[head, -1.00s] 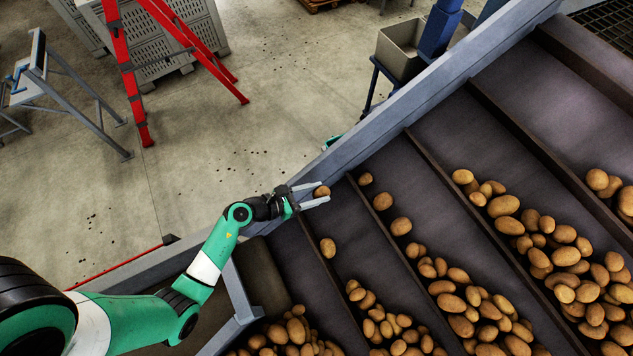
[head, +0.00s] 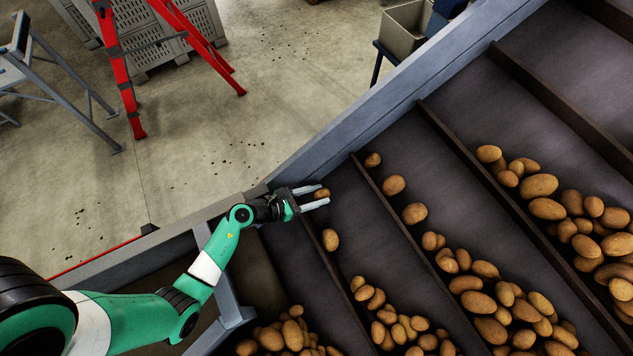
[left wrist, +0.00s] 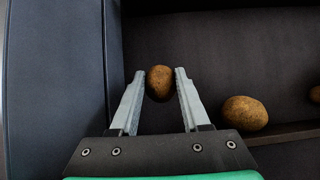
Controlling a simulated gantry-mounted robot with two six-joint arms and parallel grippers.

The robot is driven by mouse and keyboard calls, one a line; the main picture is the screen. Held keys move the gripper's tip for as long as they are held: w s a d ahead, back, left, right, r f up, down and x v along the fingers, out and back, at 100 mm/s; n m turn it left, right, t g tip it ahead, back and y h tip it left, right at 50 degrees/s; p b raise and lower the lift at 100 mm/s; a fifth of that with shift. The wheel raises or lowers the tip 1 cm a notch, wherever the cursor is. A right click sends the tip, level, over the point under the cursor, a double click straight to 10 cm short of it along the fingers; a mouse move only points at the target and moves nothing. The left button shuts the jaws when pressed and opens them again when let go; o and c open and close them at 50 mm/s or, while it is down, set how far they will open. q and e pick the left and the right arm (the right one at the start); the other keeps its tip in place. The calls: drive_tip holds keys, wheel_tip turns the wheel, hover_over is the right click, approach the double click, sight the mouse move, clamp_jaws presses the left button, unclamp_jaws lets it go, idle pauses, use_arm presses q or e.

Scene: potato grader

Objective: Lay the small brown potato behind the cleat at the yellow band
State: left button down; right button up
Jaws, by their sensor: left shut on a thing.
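The small brown potato (head: 321,193) is between the fingers of my left gripper (head: 322,195), at the belt's near left edge. In the left wrist view the potato (left wrist: 160,78) sits between the fingertips of the left gripper (left wrist: 160,74), which is shut on it. Dark belt lies below it; I cannot tell whether it touches. A cleat (head: 385,206) crosses the belt to the right of the gripper, and another cleat (left wrist: 290,132) shows in the left wrist view. No yellow band can be made out. My right gripper is not in view.
A grey side rail (head: 370,117) borders the belt. A single potato (head: 330,239) lies just below the gripper; it may be the one beside the fingers in the wrist view (left wrist: 244,114). Several potatoes (head: 500,290) heap farther down. Belt around the gripper is mostly bare.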

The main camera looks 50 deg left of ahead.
use_arm(q)
drive_tip(key=shift+f, duration=0.45)
drive_tip(key=shift+c, duration=1.5)
unclamp_jaws()
drive_tip(key=p+v, duration=0.1)
drive_tip(key=v, duration=1)
drive_tip(key=shift+s, duration=0.3)
drive_tip(key=shift+r, duration=0.15)
